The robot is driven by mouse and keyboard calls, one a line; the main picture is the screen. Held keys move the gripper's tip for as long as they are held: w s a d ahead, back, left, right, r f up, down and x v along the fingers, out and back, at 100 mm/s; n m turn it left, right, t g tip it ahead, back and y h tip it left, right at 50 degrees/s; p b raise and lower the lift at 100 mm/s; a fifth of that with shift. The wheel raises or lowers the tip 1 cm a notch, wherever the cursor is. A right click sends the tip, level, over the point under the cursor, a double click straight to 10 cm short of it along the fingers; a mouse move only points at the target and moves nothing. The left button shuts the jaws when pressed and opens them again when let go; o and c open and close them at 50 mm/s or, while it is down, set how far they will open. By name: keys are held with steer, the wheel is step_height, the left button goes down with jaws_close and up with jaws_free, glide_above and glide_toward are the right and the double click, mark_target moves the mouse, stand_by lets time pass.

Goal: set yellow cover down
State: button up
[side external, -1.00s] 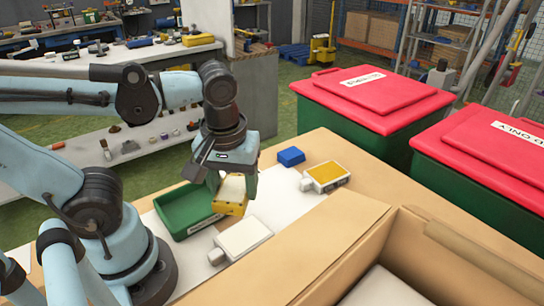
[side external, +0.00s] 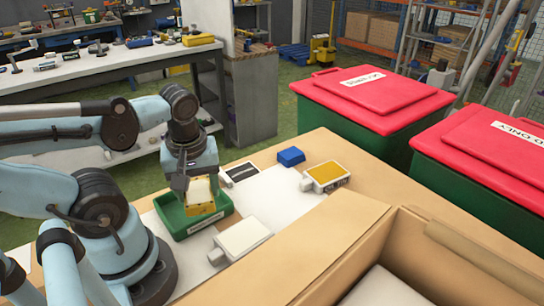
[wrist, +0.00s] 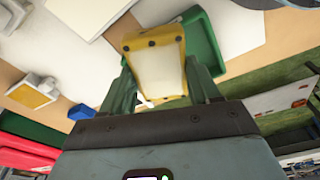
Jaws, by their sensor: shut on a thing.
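The yellow cover (side external: 203,208) has a pale inner face. It is between the fingers of my gripper (side external: 200,187), which is shut on it. In the side view it overlaps the green tray (side external: 182,231). I cannot tell exactly how high it is above the tray floor. In the wrist view the cover (wrist: 180,68) is gripped between both fingers (wrist: 163,82), pale face toward the camera. Part of the green tray (wrist: 203,38) shows behind it.
A white box (side external: 243,236), a dark-topped box (side external: 241,173), a yellow-topped box (side external: 326,174) and a blue block (side external: 291,157) are on the table right of the tray. A large cardboard box (side external: 322,258) fills the near right. Red-lidded bins (side external: 368,95) stand beyond the table.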

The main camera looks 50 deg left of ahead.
steer(key=a+f, duration=0.1)
steer(key=a, duration=0.1)
steer(key=a+f, duration=0.2)
steer(key=a, duration=0.1)
steer(key=shift+s+a+f, duration=0.1)
steer(key=shift+a+f, duration=0.05)
steer(key=shift+a, duration=0.2)
steer(key=shift+f, duration=2.05)
steer(key=shift+f, duration=0.1)
steer(key=o, duration=1.3)
